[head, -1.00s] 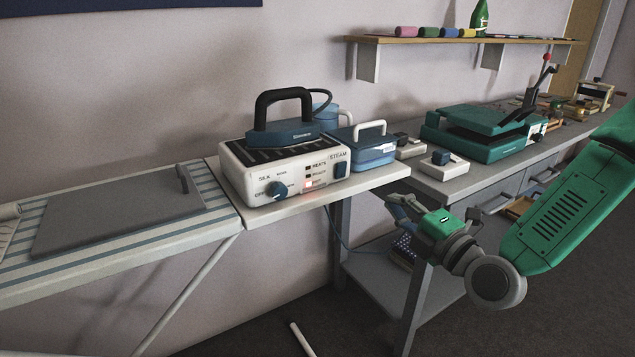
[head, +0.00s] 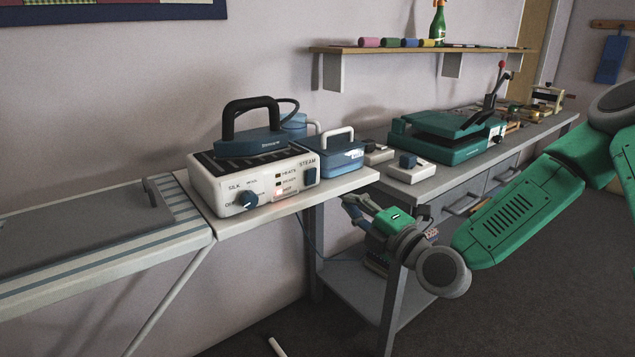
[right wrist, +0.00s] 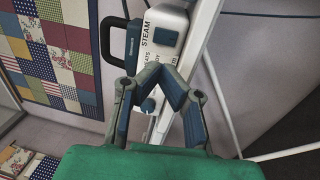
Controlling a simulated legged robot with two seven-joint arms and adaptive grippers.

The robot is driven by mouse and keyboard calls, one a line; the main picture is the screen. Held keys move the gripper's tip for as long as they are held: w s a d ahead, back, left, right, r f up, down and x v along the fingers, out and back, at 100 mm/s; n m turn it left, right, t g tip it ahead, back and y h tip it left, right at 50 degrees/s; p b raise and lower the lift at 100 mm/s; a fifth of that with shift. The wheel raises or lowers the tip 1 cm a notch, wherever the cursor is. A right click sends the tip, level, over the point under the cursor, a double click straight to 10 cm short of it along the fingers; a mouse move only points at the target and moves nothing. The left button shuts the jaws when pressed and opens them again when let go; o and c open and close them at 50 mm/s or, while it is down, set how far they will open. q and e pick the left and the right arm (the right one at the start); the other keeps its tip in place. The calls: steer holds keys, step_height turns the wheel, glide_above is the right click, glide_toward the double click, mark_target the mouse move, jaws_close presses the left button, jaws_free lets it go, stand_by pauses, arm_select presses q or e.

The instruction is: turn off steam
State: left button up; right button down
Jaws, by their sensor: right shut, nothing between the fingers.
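The steam station (head: 253,187) is a white box with a dark iron (head: 252,135) resting on top. Its front has a blue dial (head: 249,200), small indicator lights with a lit reddish one at the bottom, and a dark blue STEAM switch (head: 309,177) at the right end. My right gripper (head: 350,203) is shut and empty, below and right of the station, apart from it. In the right wrist view the fingertips (right wrist: 160,70) meet in front of the station; the STEAM switch (right wrist: 166,37) shows just beyond them. My left gripper is not in view.
The station stands on a white shelf (head: 240,222) beside a striped ironing board (head: 100,250). A blue box with a white handle (head: 340,158) stands to its right. A green press (head: 450,140) sits on the grey workbench further right. The air before the station is clear.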

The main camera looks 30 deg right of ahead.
mark_target(312, 175)
steer(key=w+b, duration=0.1)
steer(key=w, duration=0.5)
steer(key=w+b, duration=0.1)
steer(key=w, duration=0.2)
steer(key=shift+w+a+r+b, duration=0.35)
steer(key=shift+r, duration=0.05)
steer(key=shift+w+r, duration=0.2)
steer(key=shift+w, duration=0.4)
